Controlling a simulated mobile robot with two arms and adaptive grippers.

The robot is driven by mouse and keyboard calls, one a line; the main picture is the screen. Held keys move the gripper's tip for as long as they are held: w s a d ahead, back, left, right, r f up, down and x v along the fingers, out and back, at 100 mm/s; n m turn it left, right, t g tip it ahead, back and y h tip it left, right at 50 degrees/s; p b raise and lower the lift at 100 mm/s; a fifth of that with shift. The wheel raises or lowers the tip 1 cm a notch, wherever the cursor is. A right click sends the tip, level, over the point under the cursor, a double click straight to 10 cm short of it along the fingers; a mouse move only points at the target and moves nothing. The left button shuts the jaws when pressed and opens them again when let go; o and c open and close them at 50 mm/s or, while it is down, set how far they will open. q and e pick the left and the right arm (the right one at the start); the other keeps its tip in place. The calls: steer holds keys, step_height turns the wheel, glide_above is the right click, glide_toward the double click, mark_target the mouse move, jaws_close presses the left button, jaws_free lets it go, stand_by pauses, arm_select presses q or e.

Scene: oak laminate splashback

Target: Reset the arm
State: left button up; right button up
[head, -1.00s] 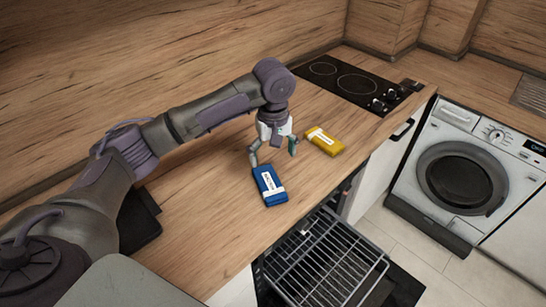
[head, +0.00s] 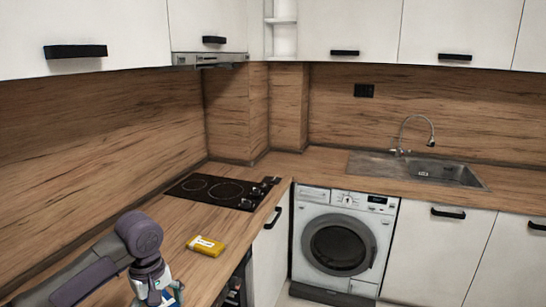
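My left arm comes in from the lower left, over the wooden counter (head: 122,262). Its gripper (head: 160,296) is at the bottom edge of the head view, partly cut off, so its fingers cannot be judged. A yellow packet (head: 206,246) with a white label lies on the counter to the right of the gripper, apart from it. The blue packet is not clearly visible now. My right gripper is not in view.
A black cooktop (head: 222,191) lies behind the yellow packet. A washing machine (head: 343,244) stands under the counter, with a steel sink (head: 420,170) to its right. White wall cabinets (head: 350,30) hang above. The counter between cooktop and sink is clear.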

arm_select(q)
steer(key=s+d+f+m+t+h, duration=0.2)
steer(key=s+d+f+m+h, duration=0.1)
steer(key=s+d+f+m, duration=0.8)
steer(key=s+a+f+t+y, duration=0.1)
steer(key=s+a+f, duration=0.15)
steer(key=s, duration=0.65)
steer(key=s+a+f+t+y, duration=0.15)
steer(key=s+a, duration=0.25)
steer(key=s, duration=0.4)
step_height(320, 180, down, 27)
steer(key=s+g, duration=0.2)
steer(key=s+a+f+m+g+b, duration=0.1)
steer(key=s+a+f, duration=0.1)
steer(key=s+f, duration=1.4)
steer(key=shift+a+f, duration=0.15)
steer(key=shift+a, duration=0.2)
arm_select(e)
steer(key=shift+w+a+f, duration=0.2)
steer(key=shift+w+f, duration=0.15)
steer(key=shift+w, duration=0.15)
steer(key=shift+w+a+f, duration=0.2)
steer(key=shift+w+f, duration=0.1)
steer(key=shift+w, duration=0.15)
arm_select(q)
steer(key=shift+g+y, duration=0.25)
